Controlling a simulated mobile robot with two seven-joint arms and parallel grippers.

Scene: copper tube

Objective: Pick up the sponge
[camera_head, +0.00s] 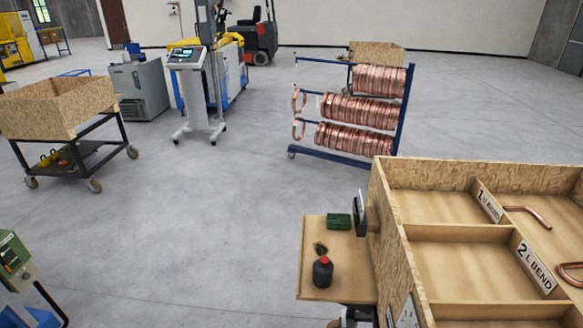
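A green block that looks like the sponge (339,221) lies on a small wooden side shelf (314,232), near the shelf's back edge. The shelf is attached beside a large wooden compartment box. Neither of my grippers shows in the head view, so nothing is seen touching the sponge.
A dark bottle with a red cap (323,274) and a small dark item (320,248) stand on the shelf in front of the sponge. The compartment box (388,225) rises to the right, with a dark device (360,214) on its side. Open floor lies left.

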